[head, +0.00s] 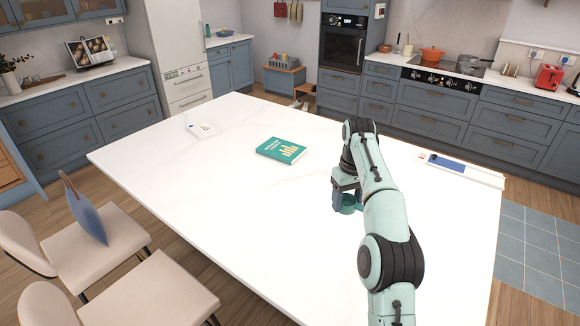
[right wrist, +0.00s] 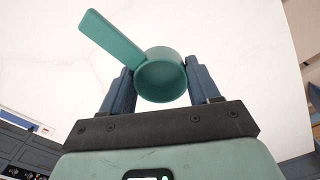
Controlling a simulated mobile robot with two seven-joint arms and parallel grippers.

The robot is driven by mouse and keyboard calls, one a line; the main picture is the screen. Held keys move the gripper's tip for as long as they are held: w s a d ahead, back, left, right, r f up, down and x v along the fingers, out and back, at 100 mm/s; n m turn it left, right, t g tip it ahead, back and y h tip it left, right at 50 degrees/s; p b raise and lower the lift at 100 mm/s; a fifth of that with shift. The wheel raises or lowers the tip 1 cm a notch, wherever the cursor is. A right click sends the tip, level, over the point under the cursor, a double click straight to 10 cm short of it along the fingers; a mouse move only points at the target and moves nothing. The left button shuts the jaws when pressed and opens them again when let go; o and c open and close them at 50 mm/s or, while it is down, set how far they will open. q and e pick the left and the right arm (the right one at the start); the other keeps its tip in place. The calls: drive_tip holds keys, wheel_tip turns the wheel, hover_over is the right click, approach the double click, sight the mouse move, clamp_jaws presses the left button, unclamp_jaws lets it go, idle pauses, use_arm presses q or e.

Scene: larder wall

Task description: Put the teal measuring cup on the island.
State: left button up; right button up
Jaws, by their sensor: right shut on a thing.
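The teal measuring cup (right wrist: 160,75) is between the two fingers of my right gripper (right wrist: 160,90) in the right wrist view, its handle pointing to the upper left. The right gripper is shut on the cup's bowl. In the head view the cup (head: 347,209) shows at the gripper's lower end, over the white top of the island (head: 270,200). I cannot tell whether the cup touches the island top. My left gripper is not in view.
A teal book (head: 281,150) lies mid-island, with a white paper-like item (head: 202,129) farther left. A blue-and-white item (head: 446,163) lies near the right edge. The front and left of the top are clear. Chairs (head: 98,245) stand at the left.

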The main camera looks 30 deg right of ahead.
hover_over(338, 254)
wheel_tip(338, 254, down, 14)
wheel_tip(338, 254, down, 6)
drive_tip(key=shift+s+r+b, duration=0.1)
drive_tip(key=shift+b, duration=0.4)
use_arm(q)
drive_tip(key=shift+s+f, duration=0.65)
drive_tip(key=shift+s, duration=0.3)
use_arm(e)
drive_tip(key=o, duration=1.1)
